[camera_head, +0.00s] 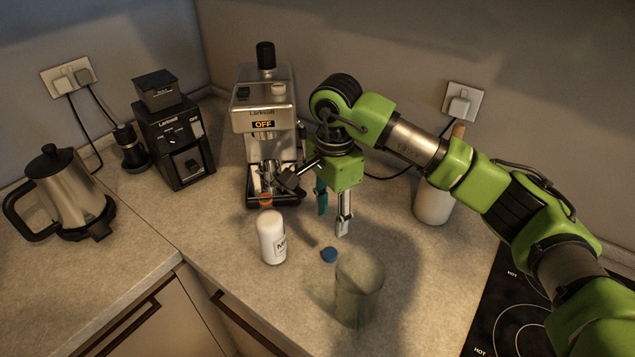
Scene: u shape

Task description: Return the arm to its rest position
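My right arm reaches in from the right, green with black joints and metal links. My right gripper (332,220) points down above the counter, in front of the coffee machine (262,108). Its two fingers, one teal and one metallic, stand apart with nothing visible between them. My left gripper does not show.
A steel kettle (68,190) and a black grinder (174,140) stand at the left. A white canister (433,203) stands behind my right arm. A black cooktop (515,310) is at the lower right, partly under the arm. The counter's front edge runs along the lower left.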

